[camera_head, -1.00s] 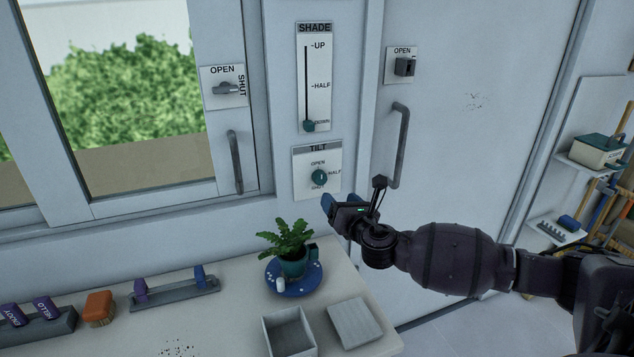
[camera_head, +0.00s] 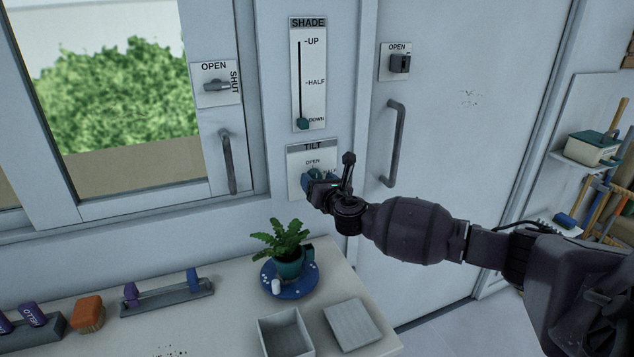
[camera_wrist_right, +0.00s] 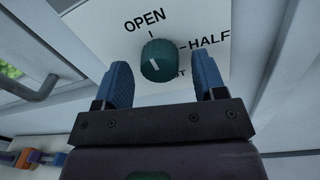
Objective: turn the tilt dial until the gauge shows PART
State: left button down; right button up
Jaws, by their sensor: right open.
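The TILT panel (camera_head: 294,164) is a white plate on the wall below the SHADE panel. Its round teal dial (camera_wrist_right: 159,61) has a white mark on its face, toward the lower left in the right wrist view. OPEN and HALF are readable around it; a third label is mostly hidden. I see no label PART. My right gripper (camera_head: 312,184) is at the panel and covers most of the dial in the head view. In the right wrist view my open gripper (camera_wrist_right: 164,82) has one blue finger either side of the dial, with gaps visible. My left gripper is out of view.
The SHADE slider (camera_head: 303,123) is at DOWN, above the panel. A door handle (camera_head: 393,144) is to the right and a window handle (camera_head: 228,162) to the left. Below, a potted fern (camera_head: 286,248) and an open grey box (camera_head: 285,333) stand on the table.

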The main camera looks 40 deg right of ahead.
jog(key=shift+w, duration=0.25)
jog(key=shift+c, duration=0.4)
jog(key=c, duration=0.8)
jog(key=shift+c, duration=0.2)
jog(key=shift+m, duration=0.4)
jog(key=shift+m+h+p, duration=0.5)
jog(key=shift+m+p, duration=0.3)
jog(key=shift+m, duration=7.9)
